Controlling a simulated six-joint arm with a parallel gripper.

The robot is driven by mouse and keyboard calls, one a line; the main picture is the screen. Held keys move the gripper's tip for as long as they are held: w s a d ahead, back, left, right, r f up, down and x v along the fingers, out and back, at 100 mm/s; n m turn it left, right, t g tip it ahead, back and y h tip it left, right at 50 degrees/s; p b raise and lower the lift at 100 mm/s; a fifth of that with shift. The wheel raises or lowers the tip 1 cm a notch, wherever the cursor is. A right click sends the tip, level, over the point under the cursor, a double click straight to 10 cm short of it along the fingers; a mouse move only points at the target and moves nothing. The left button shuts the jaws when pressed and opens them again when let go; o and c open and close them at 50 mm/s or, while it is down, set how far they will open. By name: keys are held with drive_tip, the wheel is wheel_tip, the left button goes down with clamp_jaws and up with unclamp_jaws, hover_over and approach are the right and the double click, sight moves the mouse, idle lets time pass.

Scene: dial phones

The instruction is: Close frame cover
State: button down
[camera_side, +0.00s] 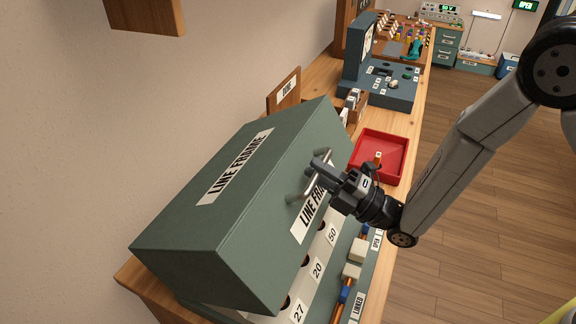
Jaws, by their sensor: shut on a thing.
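The frame cover (215,200) is a large green box-like lid marked LINE FRAME, in the middle of the side view. It stands tilted, with an opening below its front face. A metal bar handle (294,199) sticks out from that front face. My gripper (318,172) is at the handle, with its fingers shut on it. The fingers partly hide the handle and the front label. Under the cover, a pale panel (310,285) shows dark round holes and labels 50, 20 and 27.
A red tray (358,146) lies just behind the gripper. Blocks and orange rods lie along a strip (352,272) in front of the panel. A green console (385,93) stands farther back on the wooden bench.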

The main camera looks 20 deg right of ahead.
drive_tip(key=shift+s+d+f, duration=0.4)
drive_tip(key=shift+f, duration=0.25)
drive_tip(key=shift+s+d+f, duration=0.4)
drive_tip(key=shift+d+f, duration=0.05)
drive_tip(key=shift+f, duration=0.2)
drive_tip(key=shift+s+d+f, duration=0.4)
drive_tip(key=shift+f, duration=0.25)
drive_tip(key=c, duration=0.6)
unclamp_jaws()
drive_tip(key=shift+c, duration=0.2)
drive_tip(key=shift+a+r, duration=0.1)
drive_tip(key=shift+r, duration=0.05)
